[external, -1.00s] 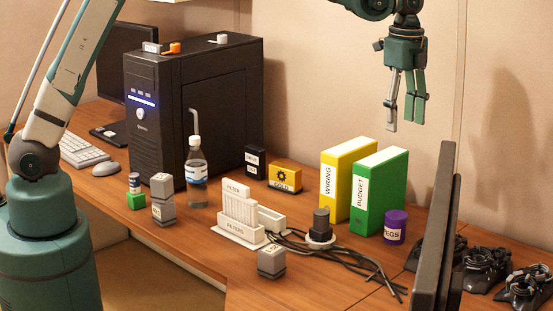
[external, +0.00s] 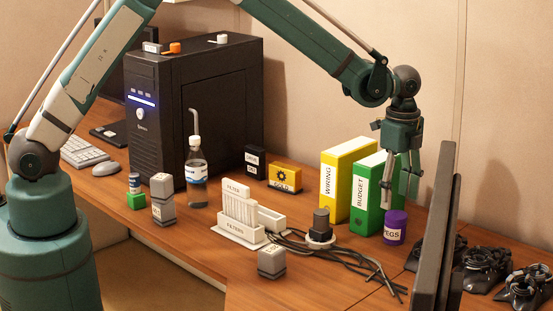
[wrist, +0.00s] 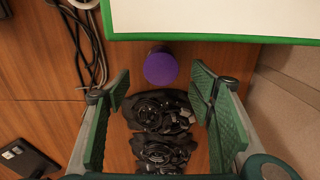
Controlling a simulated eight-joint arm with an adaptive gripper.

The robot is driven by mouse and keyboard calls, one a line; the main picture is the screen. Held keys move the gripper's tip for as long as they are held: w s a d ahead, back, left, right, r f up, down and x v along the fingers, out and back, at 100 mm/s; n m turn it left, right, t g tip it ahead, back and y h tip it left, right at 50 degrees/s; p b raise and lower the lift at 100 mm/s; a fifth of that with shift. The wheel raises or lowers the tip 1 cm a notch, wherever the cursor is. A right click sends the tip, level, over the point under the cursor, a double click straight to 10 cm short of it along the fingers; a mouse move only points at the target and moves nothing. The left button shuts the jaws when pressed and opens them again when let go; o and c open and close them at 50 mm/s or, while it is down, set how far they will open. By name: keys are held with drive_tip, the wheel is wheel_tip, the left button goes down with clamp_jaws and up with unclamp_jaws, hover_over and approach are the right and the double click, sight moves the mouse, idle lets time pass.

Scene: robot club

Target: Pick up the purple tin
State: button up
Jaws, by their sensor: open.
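The purple tin (external: 395,227), labelled PEGS, stands upright on the desk at the right, in front of the green BUDGET binder (external: 372,205). In the wrist view the tin (wrist: 160,67) shows as a purple round top just beyond the fingers and close to the green binder's edge (wrist: 215,38). My gripper (external: 400,190) is above the tin, pointing down, with its fingers in front of the green binder. In the wrist view my gripper (wrist: 162,100) is open and empty, its fingers wide apart. The tin is not between the fingertips.
A yellow WIRING binder (external: 345,175) stands left of the green one. Black cables (external: 350,262) and a dark cylinder on a white base (external: 321,225) lie to the tin's left. Black devices (external: 485,265) and a dark upright panel (external: 437,240) are to its right.

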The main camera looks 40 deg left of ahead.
sight(396, 214)
drive_tip(key=shift+f, duration=0.1)
drive_tip(key=shift+f, duration=1.2)
drive_tip(key=shift+f, duration=0.15)
drive_tip(key=shift+w+f+b, duration=0.1)
drive_tip(key=shift+f+b, duration=0.7)
drive_tip(key=shift+f, duration=1.65)
drive_tip(key=c, duration=1.1)
